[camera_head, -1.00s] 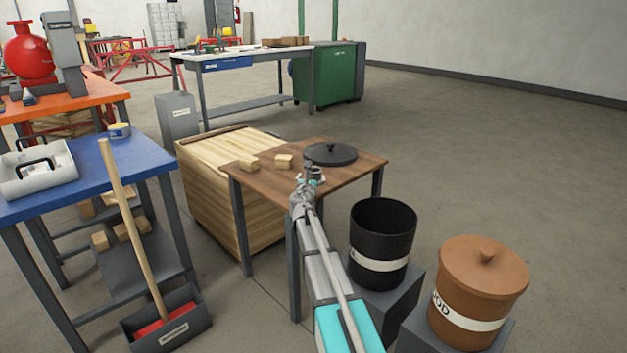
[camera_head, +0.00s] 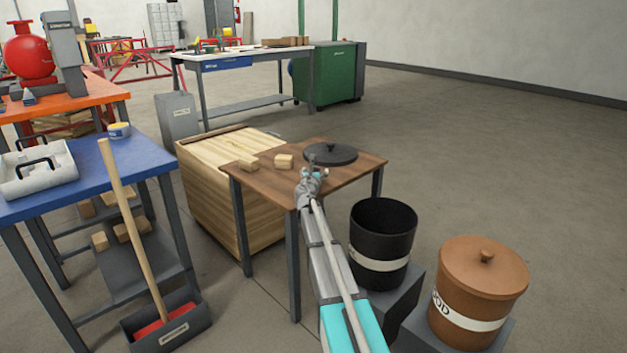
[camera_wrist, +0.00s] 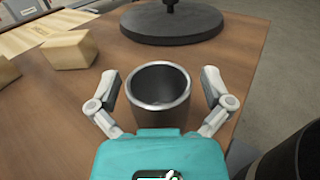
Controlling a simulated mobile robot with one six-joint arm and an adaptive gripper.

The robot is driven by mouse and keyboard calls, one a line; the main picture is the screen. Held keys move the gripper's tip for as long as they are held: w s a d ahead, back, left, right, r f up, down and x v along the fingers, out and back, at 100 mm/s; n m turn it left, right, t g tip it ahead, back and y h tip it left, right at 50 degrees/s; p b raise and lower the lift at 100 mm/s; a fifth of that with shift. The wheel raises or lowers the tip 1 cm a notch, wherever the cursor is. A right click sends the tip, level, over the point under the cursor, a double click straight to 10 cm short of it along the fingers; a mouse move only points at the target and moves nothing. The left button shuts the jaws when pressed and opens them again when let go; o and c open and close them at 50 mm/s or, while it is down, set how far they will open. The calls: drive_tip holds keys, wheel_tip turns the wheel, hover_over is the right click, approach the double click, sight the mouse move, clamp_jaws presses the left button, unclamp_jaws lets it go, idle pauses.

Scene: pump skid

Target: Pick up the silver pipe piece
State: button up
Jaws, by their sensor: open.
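The silver pipe piece (camera_wrist: 159,97) stands upright on the brown table in the wrist view, its round open end facing up toward the camera. My gripper (camera_wrist: 165,84) is open, with one finger on each side of the pipe piece and a visible gap on both sides. The teal gripper body hides the pipe's lower near part. In the head view my gripper (camera_head: 312,172) is over the table's near right part, and the pipe piece is mostly hidden by my arm there.
A black bin (camera_head: 383,238) and a brown lidded bin (camera_head: 478,285) stand to the right. A wooden crate (camera_head: 205,200) is left.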

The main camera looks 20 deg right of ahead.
idle(0.3)
drive_tip(key=c, duration=1.2)
drive_tip(key=shift+r, duration=0.2)
wheel_tip(320, 180, up, 3)
drive_tip(key=p, duration=0.3)
drive_tip(key=shift+f, duration=0.1)
drive_tip(key=s+a+r+p, duration=0.2)
drive_tip(key=s+r+p, duration=0.7)
drive_tip(key=s, duration=0.4)
drive_tip(key=shift+s+a+r+p, duration=0.25)
drive_tip(key=shift+s+r+p, duration=0.15)
drive_tip(key=shift+p, duration=0.15)
